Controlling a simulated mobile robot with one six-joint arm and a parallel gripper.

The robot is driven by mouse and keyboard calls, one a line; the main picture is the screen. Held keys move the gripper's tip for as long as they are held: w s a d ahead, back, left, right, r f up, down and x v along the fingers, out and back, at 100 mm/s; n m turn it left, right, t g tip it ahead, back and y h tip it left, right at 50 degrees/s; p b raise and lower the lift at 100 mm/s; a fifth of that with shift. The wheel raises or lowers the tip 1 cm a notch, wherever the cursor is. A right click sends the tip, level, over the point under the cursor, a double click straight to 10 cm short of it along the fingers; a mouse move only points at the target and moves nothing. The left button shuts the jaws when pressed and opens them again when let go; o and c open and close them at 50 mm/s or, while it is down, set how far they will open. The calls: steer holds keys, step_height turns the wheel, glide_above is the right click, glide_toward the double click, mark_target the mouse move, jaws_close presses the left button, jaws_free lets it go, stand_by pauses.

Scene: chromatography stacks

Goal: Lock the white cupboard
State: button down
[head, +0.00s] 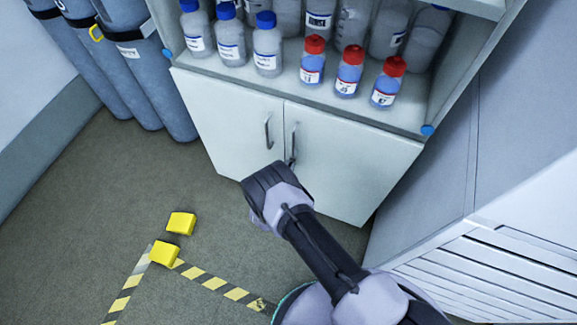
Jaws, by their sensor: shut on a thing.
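The white cupboard (235,125) stands ahead with its two doors closed, meeting at a vertical seam. The left door has a grey bar handle (268,134) and the right door (345,165) has a matching right handle (293,140). My gripper (287,167) reaches up from below and is shut at the lower end of the right handle. My wrist covers most of the fingers, so the exact grip is hard to see. No lock or key can be made out on the doors.
Open shelving above the doors holds several blue-capped bottles (267,45) and three red-capped bottles (349,72). Blue-grey cylinders (150,85) stand at the left. Yellow blocks (181,223) and striped tape (210,281) lie on the floor. A grey-white unit (500,235) is at right.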

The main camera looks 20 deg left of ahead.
steer(key=shift+d+f+m+t+y+b, duration=0.15)
steer(key=shift+m+t+y, duration=0.65)
steer(key=shift+m, duration=1.25)
steer(key=shift+d+f+m+t+y+b, duration=0.15)
steer(key=shift+m+t+y, duration=0.25)
steer(key=shift+m+y, duration=1.2)
steer(key=shift+d+f+m+t+y+b, duration=0.1)
steer(key=shift+f+m+t+y+b, duration=0.3)
steer(key=shift+m, duration=2.05)
steer(key=shift+r, duration=0.25)
steer(key=c, duration=1.5)
jaws_free()
